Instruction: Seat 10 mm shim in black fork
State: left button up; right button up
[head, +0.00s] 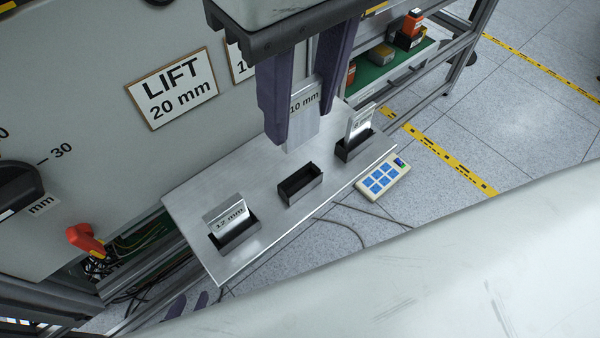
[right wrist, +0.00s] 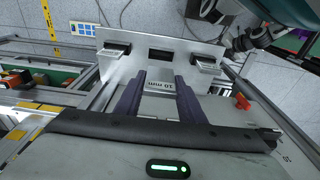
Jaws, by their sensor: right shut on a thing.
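My right gripper (head: 295,135) is shut on the 10 mm shim (head: 302,122), a silver plate with a black label. It holds the shim upright above the metal shelf, up-picture of the empty middle black holder (head: 300,184). The shim also shows between the fingers in the right wrist view (right wrist: 158,87).
The metal shelf (head: 265,218) carries a 12 mm shim (head: 226,215) in the left holder and another shim (head: 360,122) in the right one. A button box (head: 383,177) lies beside the shelf. A "LIFT 20 mm" sign (head: 172,88) and red handle (head: 86,240) are on the panel.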

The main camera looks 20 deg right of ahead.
notch_tip(320, 180, down, 10)
jog(key=shift+r, duration=0.15)
dwell(0.3)
jog(key=shift+f+b, duration=0.3)
jog(key=shift+b, duration=0.2)
jog(key=o, duration=1.1)
jog(key=shift+r, duration=0.1)
jog(key=shift+r+p, duration=0.25)
jog(key=shift+p, duration=0.45)
jog(key=r, duration=0.5)
jog(key=r+b, duration=0.1)
jog(key=r, duration=0.2)
jog(key=shift+s+r, duration=0.3)
jog(key=shift+s, duration=0.1)
jog(key=shift+s+r, duration=0.1)
jog(key=shift+r, duration=0.55)
